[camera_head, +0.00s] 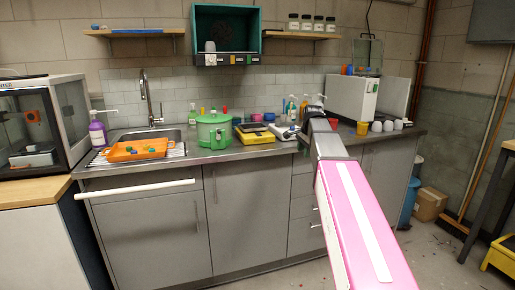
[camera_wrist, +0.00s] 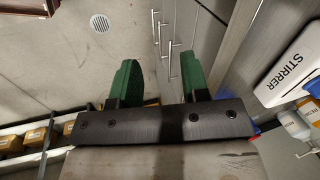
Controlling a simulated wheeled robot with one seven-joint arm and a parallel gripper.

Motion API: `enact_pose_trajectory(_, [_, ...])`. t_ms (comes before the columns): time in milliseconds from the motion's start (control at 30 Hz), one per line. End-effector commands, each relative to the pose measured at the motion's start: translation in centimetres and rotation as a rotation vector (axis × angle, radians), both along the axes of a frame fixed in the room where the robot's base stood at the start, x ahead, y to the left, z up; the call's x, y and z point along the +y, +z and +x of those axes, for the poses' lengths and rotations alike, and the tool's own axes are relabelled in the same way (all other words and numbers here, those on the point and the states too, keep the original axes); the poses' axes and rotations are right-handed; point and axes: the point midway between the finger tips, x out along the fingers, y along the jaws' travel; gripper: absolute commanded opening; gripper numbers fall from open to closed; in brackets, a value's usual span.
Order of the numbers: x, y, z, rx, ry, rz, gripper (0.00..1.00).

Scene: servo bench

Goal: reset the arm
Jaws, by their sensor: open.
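My arm, with a pink link, reaches from the bottom right of the head view toward the grey bench (camera_head: 240,205). Its far end is over the counter, right of the middle, and the fingers cannot be made out there. In the wrist view my gripper (camera_wrist: 160,70) shows two green fingers standing apart. Nothing is between them. Beyond them are the floor and the cabinet fronts with their bar handles (camera_wrist: 168,48).
A green pot (camera_head: 213,131), an orange tray (camera_head: 138,150) and a yellow device (camera_head: 255,133) stand on the counter. An orange cup (camera_head: 362,128) is right of my arm. A white unit marked STIRRER (camera_wrist: 288,62) is at the wrist view's right. Floor at right is partly clear.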

Motion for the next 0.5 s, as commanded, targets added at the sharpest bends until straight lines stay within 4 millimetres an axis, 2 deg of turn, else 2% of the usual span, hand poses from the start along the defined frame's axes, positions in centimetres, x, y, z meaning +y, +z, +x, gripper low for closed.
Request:
enact_pose_trajectory(33, [0.1, -2.4, -1.2, 0.012, 0.042, -0.013, 0.42])
enact_pose_trajectory(100, [0.3, -5.1, -2.2, 0.020, 0.107, -0.032, 0.42])
enact_pose_trajectory(267, [0.6, -11.1, -4.9, 0.044, 0.259, -0.075, 0.42])
enact_pose_trajectory(500, [1.0, -19.3, -9.7, 0.081, 0.492, -0.127, 0.42])
